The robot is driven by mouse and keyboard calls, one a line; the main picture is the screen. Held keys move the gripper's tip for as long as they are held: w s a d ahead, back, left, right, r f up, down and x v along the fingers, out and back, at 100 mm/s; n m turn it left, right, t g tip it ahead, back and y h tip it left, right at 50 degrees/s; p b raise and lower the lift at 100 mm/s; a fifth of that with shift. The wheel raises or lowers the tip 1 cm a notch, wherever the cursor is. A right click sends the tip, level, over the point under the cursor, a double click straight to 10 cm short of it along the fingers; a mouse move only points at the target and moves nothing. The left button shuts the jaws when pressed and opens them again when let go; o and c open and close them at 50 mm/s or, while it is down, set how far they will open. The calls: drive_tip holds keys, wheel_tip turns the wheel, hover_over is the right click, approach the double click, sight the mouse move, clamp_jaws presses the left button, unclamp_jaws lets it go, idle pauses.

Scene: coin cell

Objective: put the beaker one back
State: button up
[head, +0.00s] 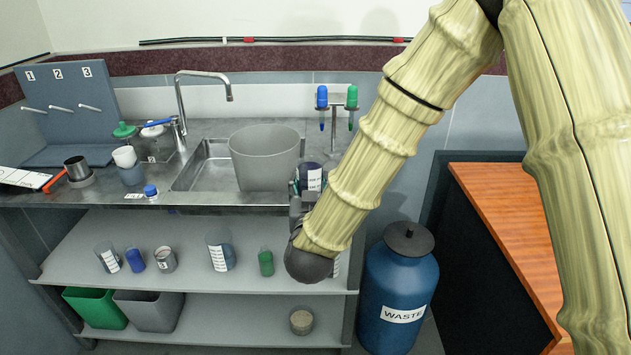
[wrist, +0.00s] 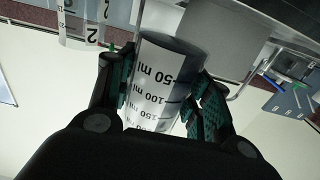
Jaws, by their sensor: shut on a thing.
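In the head view my gripper (head: 302,188) is at the front edge of the sink counter, right of the grey bucket, partly hidden by my arm. It is shut on a dark beaker (head: 313,178) with a white label. In the wrist view my gripper (wrist: 163,85) has one finger on each side of the beaker (wrist: 162,70). Its label has graduations of 50, 100 and 150 ml, reading upside down.
A grey bucket (head: 265,160) sits in the sink (head: 200,172). The shelf (head: 80,235) also holds a blue bottle (head: 135,260), a jar (head: 166,260) and a green bottle (head: 265,262). A blue waste drum (head: 398,290) stands right of the shelves. A numbered peg board (head: 65,100) is at the left.

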drive_tip(key=w, duration=0.6)
drive_tip(key=w+d, duration=0.1)
drive_tip(key=w, duration=0.1)
drive_tip(key=shift+w+f+p, duration=0.3)
drive_tip(key=shift+w+f, duration=0.05)
drive_tip(key=shift+w, duration=0.05)
drive_tip(key=shift+w+f, duration=0.2)
drive_tip(key=shift+f, duration=0.1)
drive_tip(key=shift+d+f, duration=0.1)
drive_tip(key=shift+f, duration=1.4)
drive_tip(key=shift+f, duration=0.15)
drive_tip(key=o, duration=1.1)
drive_tip(key=shift+c, duration=0.2)
